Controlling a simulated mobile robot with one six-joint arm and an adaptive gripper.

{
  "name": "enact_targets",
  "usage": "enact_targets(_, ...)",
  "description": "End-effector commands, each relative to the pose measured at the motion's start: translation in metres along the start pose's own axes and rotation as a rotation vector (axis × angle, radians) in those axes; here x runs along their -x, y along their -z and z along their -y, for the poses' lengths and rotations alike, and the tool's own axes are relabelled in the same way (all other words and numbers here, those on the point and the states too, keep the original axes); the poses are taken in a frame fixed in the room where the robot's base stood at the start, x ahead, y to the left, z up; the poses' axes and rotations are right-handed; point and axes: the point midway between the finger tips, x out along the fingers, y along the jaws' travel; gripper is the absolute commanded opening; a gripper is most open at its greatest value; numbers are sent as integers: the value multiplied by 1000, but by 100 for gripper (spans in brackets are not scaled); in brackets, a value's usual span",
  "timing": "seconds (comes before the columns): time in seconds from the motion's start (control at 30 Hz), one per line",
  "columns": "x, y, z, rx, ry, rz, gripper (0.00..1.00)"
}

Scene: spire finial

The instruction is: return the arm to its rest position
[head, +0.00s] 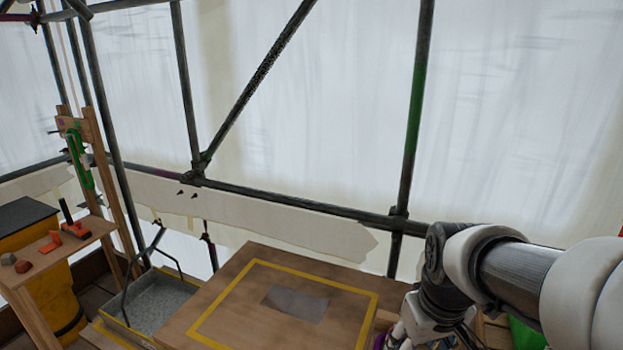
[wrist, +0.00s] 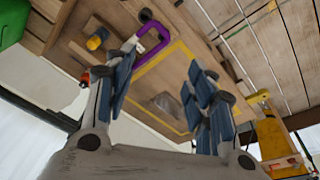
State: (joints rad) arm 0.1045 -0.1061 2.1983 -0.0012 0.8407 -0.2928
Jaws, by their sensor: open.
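My arm (head: 480,270) reaches in from the right edge of the head view and bends down at the lower right. In the wrist view my gripper (wrist: 162,78) is open, with its blue-padded fingers wide apart and nothing held between them. Beyond the fingers lies a wooden tabletop with a yellow outlined square (head: 222,298) and a grey patch (head: 296,303) inside it. A purple U-shaped piece (wrist: 153,42) shows past the left finger, apart from the grip. The fingertips are not clearly visible in the head view.
Scaffold poles (head: 417,120) rise behind the table before pale sheeting. A grey tray with a handle (head: 158,298) stands left of the table. A wooden shelf (head: 62,250) with small orange items is farther left. The wrist view shows a yellow piece (wrist: 97,39) and a green object (wrist: 10,22).

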Motion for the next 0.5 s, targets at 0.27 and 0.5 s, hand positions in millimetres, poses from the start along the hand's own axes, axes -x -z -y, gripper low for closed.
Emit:
enact_targets(0.27, 45, -79, 42, -120, -9, -134, 50)
enact_targets(0.5, 49, -119, 58, -185, -1, -195, 50)
